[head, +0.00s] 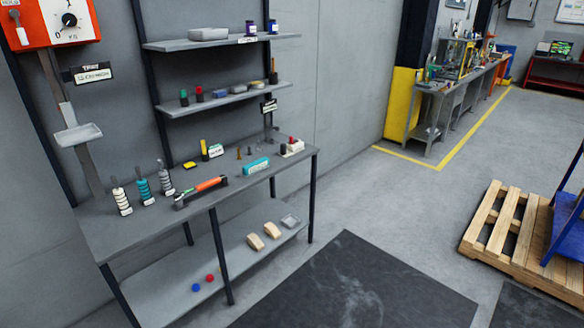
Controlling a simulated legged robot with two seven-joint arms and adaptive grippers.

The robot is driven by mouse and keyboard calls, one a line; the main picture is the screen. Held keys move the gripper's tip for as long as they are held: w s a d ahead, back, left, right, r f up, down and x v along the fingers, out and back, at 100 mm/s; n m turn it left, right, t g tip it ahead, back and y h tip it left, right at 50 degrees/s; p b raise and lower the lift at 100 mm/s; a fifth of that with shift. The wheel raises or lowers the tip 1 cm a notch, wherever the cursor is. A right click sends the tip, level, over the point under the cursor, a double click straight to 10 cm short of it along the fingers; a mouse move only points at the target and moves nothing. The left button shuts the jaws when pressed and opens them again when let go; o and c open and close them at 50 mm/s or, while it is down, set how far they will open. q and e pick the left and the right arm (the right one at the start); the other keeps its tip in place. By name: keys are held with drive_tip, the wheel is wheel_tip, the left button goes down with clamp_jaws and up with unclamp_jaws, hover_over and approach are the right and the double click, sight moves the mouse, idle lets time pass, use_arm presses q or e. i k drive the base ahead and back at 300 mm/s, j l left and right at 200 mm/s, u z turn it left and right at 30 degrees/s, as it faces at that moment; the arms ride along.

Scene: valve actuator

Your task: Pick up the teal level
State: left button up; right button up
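A teal bar-shaped block (257,165) with pale markings lies on the workbench top (120,238), right of the middle. It looks like the teal level, but it is too small to be sure. A dark tray or holder (201,193) with an orange and green tool (211,184) lies to its left. Neither of my grippers shows in the head view, and nothing is seen touching the teal block.
Ringed posts in white, teal (143,191) and grey stand at the bench's left. A red-topped item (291,146) stands right of the teal block. Shelves (225,98) hang above. A black mat (350,285) covers the floor in front; a wooden pallet (495,232) lies right.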

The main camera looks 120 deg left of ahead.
sight(251, 169)
drive_tip(key=u, duration=4.2)
drive_tip(key=i+z, duration=0.1)
drive_tip(key=i, duration=0.1)
